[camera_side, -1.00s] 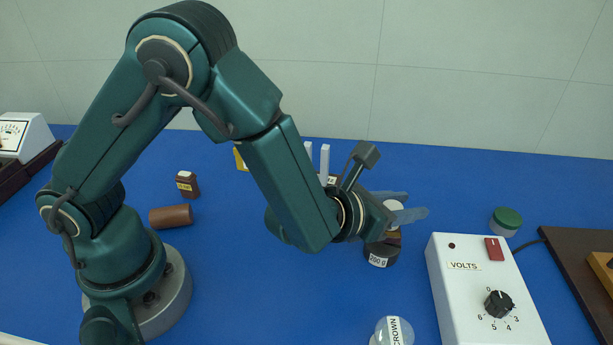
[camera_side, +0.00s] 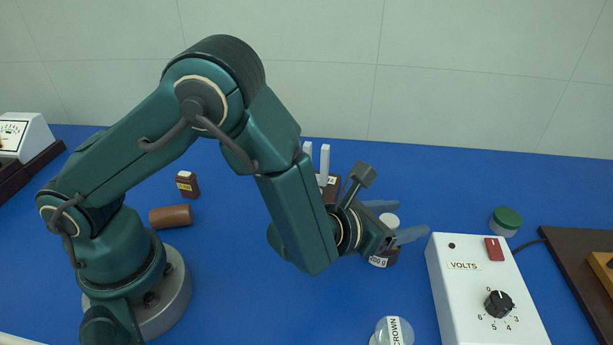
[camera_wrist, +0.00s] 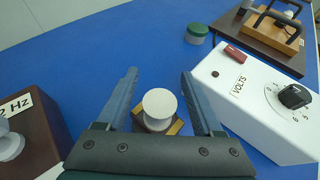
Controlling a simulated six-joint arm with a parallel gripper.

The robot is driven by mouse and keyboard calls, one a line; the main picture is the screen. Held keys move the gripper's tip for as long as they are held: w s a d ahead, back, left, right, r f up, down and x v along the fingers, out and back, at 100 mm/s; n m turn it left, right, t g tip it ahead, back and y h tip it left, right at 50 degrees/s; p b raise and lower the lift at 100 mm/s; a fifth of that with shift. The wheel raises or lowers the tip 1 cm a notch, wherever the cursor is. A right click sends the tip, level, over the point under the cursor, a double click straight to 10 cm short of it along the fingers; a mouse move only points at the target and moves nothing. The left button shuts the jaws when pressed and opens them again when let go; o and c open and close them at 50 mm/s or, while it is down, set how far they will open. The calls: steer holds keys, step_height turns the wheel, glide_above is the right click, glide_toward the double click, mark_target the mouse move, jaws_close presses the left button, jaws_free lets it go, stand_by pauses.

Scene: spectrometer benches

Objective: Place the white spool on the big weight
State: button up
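In the wrist view, the spool's round white top (camera_wrist: 160,103) lies midway between the fingers (camera_wrist: 160,86). Some gap shows beside the top, and the contact lower down is hard to see. A brown-and-tan piece (camera_wrist: 174,128) shows beneath the spool. I cannot tell whether the stack touches the weight.
The white VOLTS box (camera_side: 470,290) stands close to the right of the weight. A green-lidded jar (camera_side: 506,221) is behind it. A CROWN-labelled glass piece (camera_side: 393,332) lies in front. A dark block with an Hz label (camera_wrist: 28,130) is near on the left in the wrist view.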

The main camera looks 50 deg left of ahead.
mark_target(392, 219)
steer(key=shift+r, duration=0.2)
steer(key=v, duration=0.7)
steer(key=shift+s, duration=0.25)
